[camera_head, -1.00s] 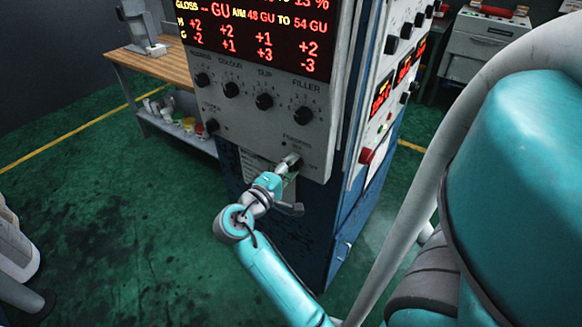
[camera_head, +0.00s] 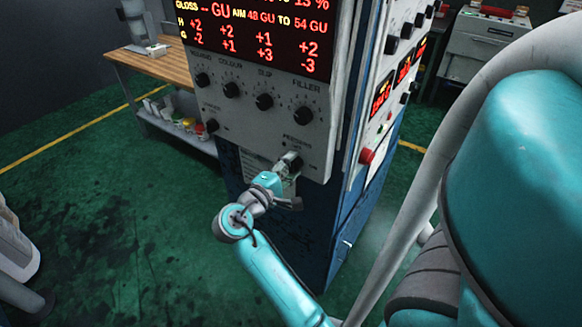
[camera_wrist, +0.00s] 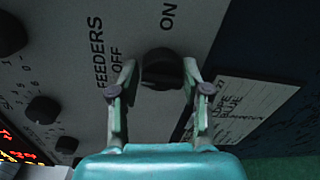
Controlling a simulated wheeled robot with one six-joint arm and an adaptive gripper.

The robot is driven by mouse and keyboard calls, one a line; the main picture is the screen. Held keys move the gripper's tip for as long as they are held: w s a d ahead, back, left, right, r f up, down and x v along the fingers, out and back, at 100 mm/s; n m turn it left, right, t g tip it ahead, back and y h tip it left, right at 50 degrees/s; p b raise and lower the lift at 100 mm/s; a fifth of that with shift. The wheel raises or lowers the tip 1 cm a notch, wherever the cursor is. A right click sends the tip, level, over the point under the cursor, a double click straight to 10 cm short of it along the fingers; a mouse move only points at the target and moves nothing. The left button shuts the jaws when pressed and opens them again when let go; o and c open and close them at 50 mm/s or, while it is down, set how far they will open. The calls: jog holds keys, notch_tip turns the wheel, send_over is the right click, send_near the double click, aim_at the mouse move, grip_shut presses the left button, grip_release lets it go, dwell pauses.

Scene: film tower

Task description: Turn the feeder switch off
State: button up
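The feeder switch (camera_wrist: 162,68) is a dark round knob on the grey panel. In the wrist view the word OFF stands to its left, beside FEEDERS, and ON stands above it. Which word the knob points to is too dark to tell. My gripper (camera_wrist: 160,72) is open, with one finger on each side of the knob. The right fingertip is very close to the knob; a small gap shows at the left one. Contact is unclear. In the head view my gripper (camera_head: 289,161) is at the panel's lower right and hides most of the switch.
Other dark knobs, including the filler knob (camera_head: 306,115), sit above on the panel under the red-lit display (camera_head: 255,35). A paper label (camera_wrist: 238,108) is beside the switch. A red button (camera_head: 366,156) is on the cabinet's side.

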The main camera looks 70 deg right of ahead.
jog(key=shift+o, duration=0.8)
jog(key=shift+a, duration=0.1)
jog(key=v, duration=1.1)
jog(key=shift+w+a, duration=0.15)
jog(key=shift+a, duration=0.25)
